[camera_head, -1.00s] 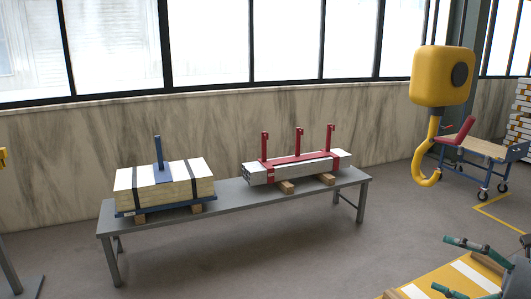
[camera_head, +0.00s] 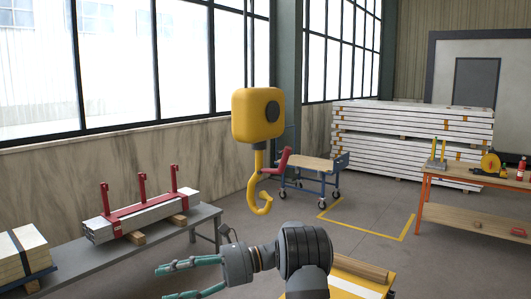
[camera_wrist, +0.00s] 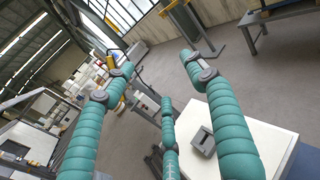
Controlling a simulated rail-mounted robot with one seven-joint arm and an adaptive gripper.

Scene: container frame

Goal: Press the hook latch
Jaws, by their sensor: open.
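A yellow hoist block (camera_head: 258,115) hangs from above in the middle of the head view. Its yellow hook (camera_head: 262,205) hangs below it, with the curved tip towards the lower right. I cannot make out the hook there.
A grey bench (camera_head: 95,262) at left carries a red-clamped beam bundle (camera_head: 140,215) and a strapped stack (camera_head: 22,255). A blue cart (camera_head: 312,170) stands behind the hook. An orange workbench (camera_head: 465,195) is at right. Open floor lies between.

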